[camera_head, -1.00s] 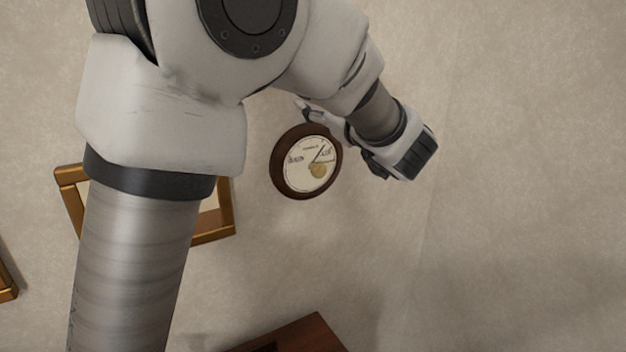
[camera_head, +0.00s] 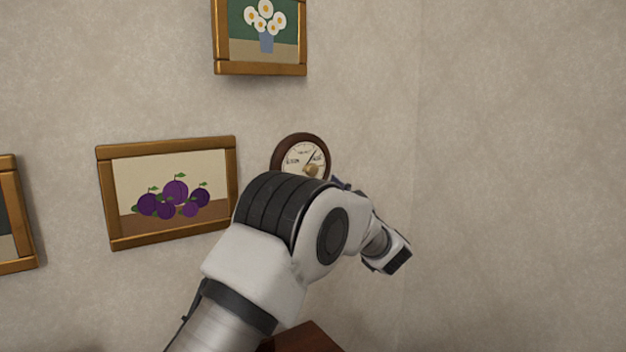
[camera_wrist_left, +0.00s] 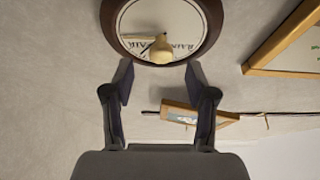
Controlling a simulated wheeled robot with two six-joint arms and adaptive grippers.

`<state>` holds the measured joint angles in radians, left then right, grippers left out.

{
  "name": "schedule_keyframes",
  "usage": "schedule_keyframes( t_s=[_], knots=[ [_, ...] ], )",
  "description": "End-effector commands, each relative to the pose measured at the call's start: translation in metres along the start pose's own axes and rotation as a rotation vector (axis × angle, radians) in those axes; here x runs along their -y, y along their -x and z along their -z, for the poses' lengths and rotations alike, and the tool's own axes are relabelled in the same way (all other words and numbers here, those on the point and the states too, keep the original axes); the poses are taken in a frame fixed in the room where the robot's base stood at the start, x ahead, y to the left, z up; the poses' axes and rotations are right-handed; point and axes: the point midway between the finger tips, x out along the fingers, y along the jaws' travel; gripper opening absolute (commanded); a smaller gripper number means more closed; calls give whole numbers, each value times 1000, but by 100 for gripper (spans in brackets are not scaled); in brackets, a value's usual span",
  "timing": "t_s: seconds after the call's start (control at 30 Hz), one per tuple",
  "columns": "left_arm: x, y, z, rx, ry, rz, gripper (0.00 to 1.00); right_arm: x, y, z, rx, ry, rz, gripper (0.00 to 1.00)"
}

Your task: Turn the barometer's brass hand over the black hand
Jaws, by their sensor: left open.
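The round barometer (camera_head: 279,150) hangs on the wall with a dark wooden rim, pale dial and brass centre knob (camera_head: 311,170). A thin black hand (camera_head: 315,155) points up and right; I cannot clearly separate the brass hand from it. My arm hides the barometer's lower edge. In the left wrist view the barometer (camera_wrist_left: 112,28) appears upside down, with the knob (camera_wrist_left: 160,48) just beyond and between the fingertips. My left gripper (camera_wrist_left: 160,74) is open and empty, apart from the knob; in the head view it is mostly hidden behind my arm. My right gripper is out of view.
A plum painting (camera_head: 167,142) hangs left of the barometer and a flower painting (camera_head: 260,69) above. Another frame (camera_head: 15,215) is at the far left. A brown wooden surface (camera_head: 305,338) stands below. The wall to the right is bare.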

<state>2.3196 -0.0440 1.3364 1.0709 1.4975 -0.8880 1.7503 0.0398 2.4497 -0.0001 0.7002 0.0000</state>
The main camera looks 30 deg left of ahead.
Motion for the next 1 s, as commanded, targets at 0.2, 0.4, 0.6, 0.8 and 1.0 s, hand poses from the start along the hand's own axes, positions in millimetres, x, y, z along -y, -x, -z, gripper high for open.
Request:
schedule_keyframes(
  t_s=[0.2, 0.4, 0.6, 0.8, 1.0],
  knots=[
    [0, -40, 2, 1, 2, 2, 57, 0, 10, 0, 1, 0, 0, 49],
    [0, -49, 0, 1, 1, 0, 57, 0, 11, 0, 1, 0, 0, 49],
    [0, -49, 0, 1, 1, 0, 32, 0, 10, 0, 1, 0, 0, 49],
    [0, -49, 0, 1, 1, 0, 0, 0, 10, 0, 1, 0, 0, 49],
    [0, -49, 0, 1, 11, 4, 0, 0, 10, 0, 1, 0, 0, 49]
  ],
)
